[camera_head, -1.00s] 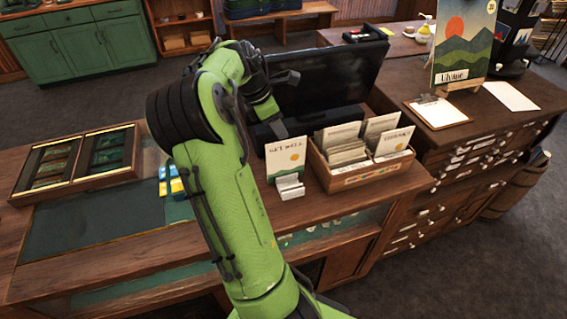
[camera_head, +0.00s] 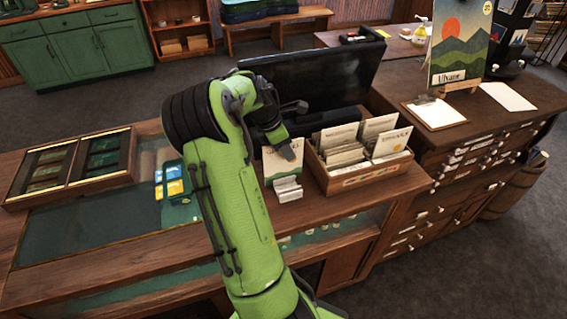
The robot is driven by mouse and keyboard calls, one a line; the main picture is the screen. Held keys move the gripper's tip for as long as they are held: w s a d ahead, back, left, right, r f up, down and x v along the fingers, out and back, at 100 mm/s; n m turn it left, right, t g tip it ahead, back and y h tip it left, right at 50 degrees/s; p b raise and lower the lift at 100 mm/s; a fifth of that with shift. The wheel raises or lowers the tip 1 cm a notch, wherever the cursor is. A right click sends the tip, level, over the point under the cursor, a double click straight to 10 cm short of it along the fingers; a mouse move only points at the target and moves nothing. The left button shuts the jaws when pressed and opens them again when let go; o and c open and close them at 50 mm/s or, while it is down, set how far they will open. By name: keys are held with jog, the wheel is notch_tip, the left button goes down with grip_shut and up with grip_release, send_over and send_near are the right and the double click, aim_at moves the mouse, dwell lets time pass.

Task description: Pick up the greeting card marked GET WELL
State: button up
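A wooden box of greeting cards (camera_head: 366,176) stands on the counter, with several cards upright in it. Their lettering is too small to read for certain. A single card (camera_head: 281,165) stands in a small white holder (camera_head: 287,189) left of the box; my gripper covers part of its top and its words cannot be read. My gripper (camera_head: 291,150) is at the top of this single card, just left of the box. Its fingers are dark and small here, and I cannot see whether they are apart or closed, or whether they touch the card.
A black open case or screen (camera_head: 330,85) stands behind the cards. Display trays (camera_head: 70,165) lie at the left of the counter, and a small blue and yellow tray (camera_head: 172,183) is near the middle. A clipboard (camera_head: 434,112) and a poster (camera_head: 460,45) are on the right cabinet.

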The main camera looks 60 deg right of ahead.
jog(key=shift+f, duration=0.2)
grip_shut()
dwell(0.5)
